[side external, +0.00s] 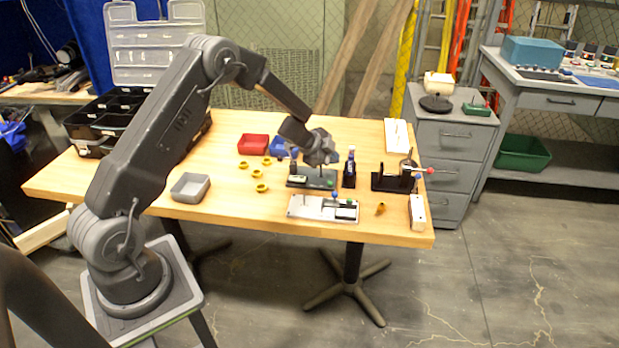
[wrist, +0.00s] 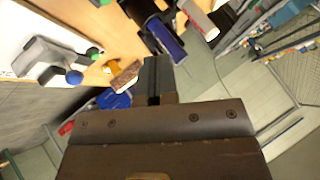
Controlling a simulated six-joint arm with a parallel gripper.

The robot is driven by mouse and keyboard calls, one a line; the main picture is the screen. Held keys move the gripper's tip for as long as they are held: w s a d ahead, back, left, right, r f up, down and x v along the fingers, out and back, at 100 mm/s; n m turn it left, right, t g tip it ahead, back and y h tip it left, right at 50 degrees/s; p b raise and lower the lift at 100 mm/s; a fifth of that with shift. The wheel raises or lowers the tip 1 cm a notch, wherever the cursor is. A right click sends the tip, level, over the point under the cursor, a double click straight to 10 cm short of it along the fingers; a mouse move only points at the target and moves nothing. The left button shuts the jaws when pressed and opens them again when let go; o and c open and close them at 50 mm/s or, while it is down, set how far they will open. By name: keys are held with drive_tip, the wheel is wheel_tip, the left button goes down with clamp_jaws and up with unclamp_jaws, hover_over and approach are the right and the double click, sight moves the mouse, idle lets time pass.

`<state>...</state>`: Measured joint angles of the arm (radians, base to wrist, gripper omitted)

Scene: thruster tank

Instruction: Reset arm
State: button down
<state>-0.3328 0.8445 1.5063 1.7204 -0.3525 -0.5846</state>
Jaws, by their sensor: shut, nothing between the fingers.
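My gripper (side external: 322,168) hangs over the middle of the wooden table (side external: 225,160), just above or behind a dark plate (side external: 312,181) with small parts on it. In the wrist view my gripper (wrist: 156,80) has its fingers together with nothing between them. From the side view I cannot tell how far the fingertips are above the plate. My arm reaches out over the table from the left, bent at the elbow.
A silver plate (side external: 310,210) with small parts lies at the front. A dark upright holder (side external: 349,172) and a black fixture with a red-tipped rod (side external: 392,183) stand right of my gripper. Yellow rings (side external: 262,188), a red bin (side external: 252,144) and a grey bin (side external: 190,188) lie left.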

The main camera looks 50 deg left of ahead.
drive_tip(key=shift+r, duration=0.2)
drive_tip(key=s+d+r+n+t+y, duration=0.1)
drive_tip(key=s+r+n+y, duration=0.1)
drive_tip(key=r, duration=0.5)
drive_tip(key=s+d+r+n+t+y, duration=0.1)
drive_tip(key=d+r+n+y, duration=0.1)
drive_tip(key=r, duration=0.6)
drive_tip(key=s+d+r+n+g+y, duration=0.1)
drive_tip(key=s+d+r+n+y, duration=0.15)
drive_tip(key=s+r, duration=0.6)
drive_tip(key=s+d+n+g+h, duration=0.2)
drive_tip(key=s+d, duration=0.4)
drive_tip(key=s, duration=0.6)
drive_tip(key=s+d+n+g+h, duration=0.2)
drive_tip(key=s+d, duration=0.5)
drive_tip(key=s, duration=0.5)
drive_tip(key=shift+s+d+h, duration=0.25)
drive_tip(key=shift+s+h, duration=0.1)
drive_tip(key=shift+h, duration=0.2)
